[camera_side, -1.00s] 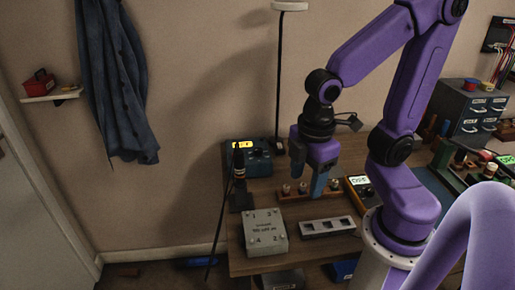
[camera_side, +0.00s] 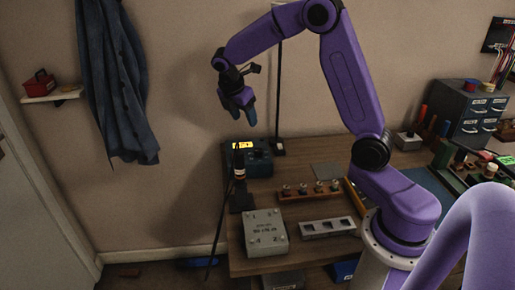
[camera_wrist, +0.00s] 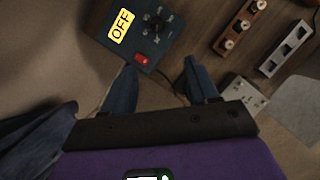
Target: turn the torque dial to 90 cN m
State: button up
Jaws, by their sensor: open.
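A blue box (camera_side: 258,160) with a yellow display stands at the table's back left. In the wrist view, the blue box (camera_wrist: 97,25) shows a display (camera_wrist: 121,25) reading OFF, a black dial (camera_wrist: 154,21) ringed by pale marks, and a red switch (camera_wrist: 142,59). The marks and the dial's setting are too small to read, so I cannot confirm it is the torque dial. My gripper (camera_side: 245,117) hangs in the air above the box, apart from it. In the wrist view, my gripper (camera_wrist: 161,67) is open and empty, with its fingertips toward the box's switch edge.
A dark tool in a stand (camera_side: 240,182) rises at the box's front left. In front are a grey box (camera_side: 265,232), a wooden strip with several knobs (camera_side: 309,190) and a slotted metal block (camera_side: 327,228). A drawer cabinet (camera_side: 472,108) stands right.

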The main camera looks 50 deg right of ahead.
aim_at(258, 149)
jog(key=x, duration=1.2)
jog(key=d+x, duration=0.1)
jog(key=x, duration=0.5)
jog(key=shift+w+d+r, duration=0.1)
jog(key=shift+r, duration=0.05)
jog(key=c, duration=1)
